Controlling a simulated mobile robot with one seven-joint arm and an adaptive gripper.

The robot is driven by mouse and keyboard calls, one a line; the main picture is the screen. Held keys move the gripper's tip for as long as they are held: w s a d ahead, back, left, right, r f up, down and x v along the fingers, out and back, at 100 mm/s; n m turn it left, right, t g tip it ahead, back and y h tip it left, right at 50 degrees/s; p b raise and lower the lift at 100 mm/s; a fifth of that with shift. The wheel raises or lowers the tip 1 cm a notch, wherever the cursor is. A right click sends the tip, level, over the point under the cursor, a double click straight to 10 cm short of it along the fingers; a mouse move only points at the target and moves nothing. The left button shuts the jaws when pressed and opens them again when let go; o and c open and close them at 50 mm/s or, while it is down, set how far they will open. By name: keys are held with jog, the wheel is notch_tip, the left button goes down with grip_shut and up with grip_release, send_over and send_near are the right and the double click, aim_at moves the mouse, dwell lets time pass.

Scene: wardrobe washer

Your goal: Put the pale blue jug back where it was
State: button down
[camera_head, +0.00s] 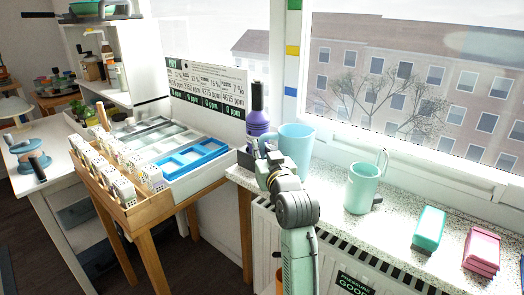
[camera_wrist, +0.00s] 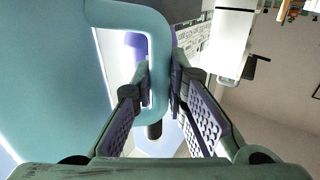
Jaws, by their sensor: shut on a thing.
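The pale blue jug (camera_head: 297,146) is at the left end of the speckled window sill, beside a purple bottle (camera_head: 257,122). My gripper (camera_head: 264,158) is at the jug's handle, on its left side. In the wrist view my gripper (camera_wrist: 164,82) is shut on the jug's handle, one finger on each side of it. The jug's body (camera_wrist: 50,75) fills the left of that view. The jug looks upright. My arm hides part of its lower side, and I cannot tell whether its base touches the sill.
A mint jug (camera_head: 361,190) stands to the right on the sill (camera_head: 325,205). A green block (camera_head: 429,228) and pink blocks (camera_head: 482,250) lie farther right. A wooden table with a blue tray (camera_head: 195,157) and a wooden box of white packets (camera_head: 125,195) is left, across a gap.

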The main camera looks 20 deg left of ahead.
jog(key=shift+f, duration=0.35)
jog(key=c, duration=1.5)
grip_release()
jog(key=v, duration=1.2)
